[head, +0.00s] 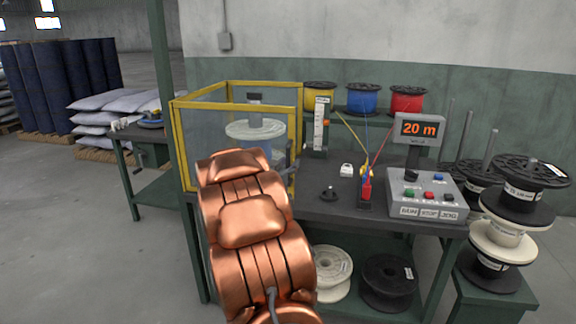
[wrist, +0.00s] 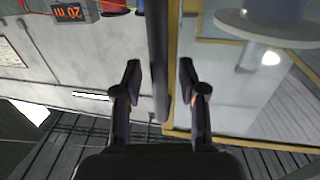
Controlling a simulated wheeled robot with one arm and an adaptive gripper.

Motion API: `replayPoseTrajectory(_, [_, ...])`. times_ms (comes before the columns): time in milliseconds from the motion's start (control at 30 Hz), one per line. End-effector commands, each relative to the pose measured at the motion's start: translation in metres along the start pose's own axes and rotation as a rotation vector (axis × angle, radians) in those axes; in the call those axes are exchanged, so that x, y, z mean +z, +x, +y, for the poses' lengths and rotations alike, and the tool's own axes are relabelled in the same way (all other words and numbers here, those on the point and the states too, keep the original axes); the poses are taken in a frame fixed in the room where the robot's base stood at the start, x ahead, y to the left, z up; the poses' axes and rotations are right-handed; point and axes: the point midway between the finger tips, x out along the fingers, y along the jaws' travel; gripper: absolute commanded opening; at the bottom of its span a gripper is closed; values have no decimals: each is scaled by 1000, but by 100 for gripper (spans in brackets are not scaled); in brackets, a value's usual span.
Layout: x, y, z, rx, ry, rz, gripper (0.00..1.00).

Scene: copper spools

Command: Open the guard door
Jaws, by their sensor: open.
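The guard door (head: 298,125) is part of a yellow-framed enclosure with clear panels around a pale spool (head: 255,130) on the workbench. It looks closed, though my arm covers much of its front. In the wrist view the yellow frame (wrist: 170,118) stands just right of a long dark bar, which looks like the door's handle (wrist: 156,30). My gripper (wrist: 160,78) is open, with one finger on each side of the bar. A gap shows on both sides, and I see no contact. In the head view my arm mostly hides the gripper.
Right of the enclosure, the workbench (head: 310,207) carries a control box (head: 425,195) with a "20 m" display (head: 419,129), a red-tipped tool (head: 367,190) and coloured wire spools (head: 363,99) behind. Stacked spools (head: 515,215) stand at the right. The floor (head: 90,250) at left is clear.

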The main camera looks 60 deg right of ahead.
Motion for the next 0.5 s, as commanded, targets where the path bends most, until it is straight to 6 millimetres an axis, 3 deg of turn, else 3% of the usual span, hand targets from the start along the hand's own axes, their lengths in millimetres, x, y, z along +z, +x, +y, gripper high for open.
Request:
replayPoseTrajectory(200, [0, 0, 0, 0, 0, 0, 41])
replayPoseTrajectory(500, [-1, 0, 0, -1, 1, 1, 11])
